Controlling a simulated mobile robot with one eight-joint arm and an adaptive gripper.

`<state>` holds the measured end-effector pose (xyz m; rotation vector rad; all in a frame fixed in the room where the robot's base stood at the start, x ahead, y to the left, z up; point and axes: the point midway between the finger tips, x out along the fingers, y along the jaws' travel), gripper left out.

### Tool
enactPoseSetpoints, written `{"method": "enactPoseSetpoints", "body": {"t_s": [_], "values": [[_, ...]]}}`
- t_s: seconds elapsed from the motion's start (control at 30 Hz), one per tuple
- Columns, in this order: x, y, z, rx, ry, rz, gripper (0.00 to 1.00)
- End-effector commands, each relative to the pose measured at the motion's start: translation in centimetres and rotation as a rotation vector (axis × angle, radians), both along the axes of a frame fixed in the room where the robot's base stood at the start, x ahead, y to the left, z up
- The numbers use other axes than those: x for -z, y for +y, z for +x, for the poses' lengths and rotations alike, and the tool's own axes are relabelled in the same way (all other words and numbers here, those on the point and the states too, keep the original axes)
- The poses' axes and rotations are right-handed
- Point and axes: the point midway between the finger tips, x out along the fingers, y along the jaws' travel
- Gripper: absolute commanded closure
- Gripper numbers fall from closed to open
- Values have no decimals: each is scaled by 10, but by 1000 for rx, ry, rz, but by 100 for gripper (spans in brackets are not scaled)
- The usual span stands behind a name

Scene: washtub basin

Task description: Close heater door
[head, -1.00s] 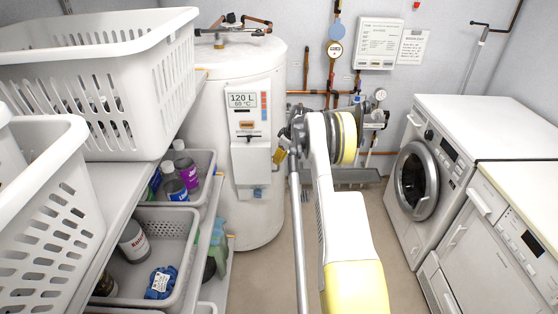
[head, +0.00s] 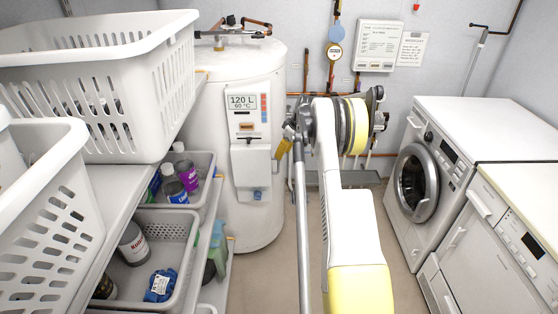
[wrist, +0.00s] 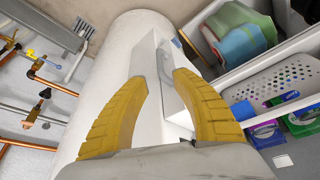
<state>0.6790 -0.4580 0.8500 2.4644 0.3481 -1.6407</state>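The heater (head: 232,110) is a tall white cylinder against the back wall in the head view. Its front has a panel with a 120 L display and, below it, a white box-like heater door (head: 251,168) with a small dark handle. In the wrist view the white door (wrist: 143,60) with a grey handle (wrist: 165,62) shows beyond and between the fingers. I cannot tell how far it stands ajar. My gripper (wrist: 160,78) has two yellow fingers spread apart with nothing held. In the head view my gripper (head: 282,150) is just right of the door; contact is unclear.
White laundry baskets (head: 100,75) and shelves with bins of bottles (head: 160,230) crowd the left. A washing machine (head: 425,180) and another white appliance (head: 500,240) stand right. Pipes and gauges (head: 333,52) are on the back wall. Floor between is free.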

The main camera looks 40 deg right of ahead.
Motion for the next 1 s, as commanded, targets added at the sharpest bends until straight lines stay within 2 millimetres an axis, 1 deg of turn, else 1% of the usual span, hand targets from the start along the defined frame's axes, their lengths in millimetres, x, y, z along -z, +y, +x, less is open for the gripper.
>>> {"method": "enactPoseSetpoints", "body": {"t_s": [0.03, 0.1, 0.2, 0.33, 0.5, 1.0], "values": [[-12, -2, -5, 1, 0, -1, 68], [-25, -4, -11, 1, 0, -1, 68], [-40, -6, -17, 2, 0, -1, 68], [-53, -7, -22, 2, -1, -1, 68], [-57, -8, -24, 2, -1, -1, 68], [-58, -6, -23, 2, -1, -1, 68]]}}
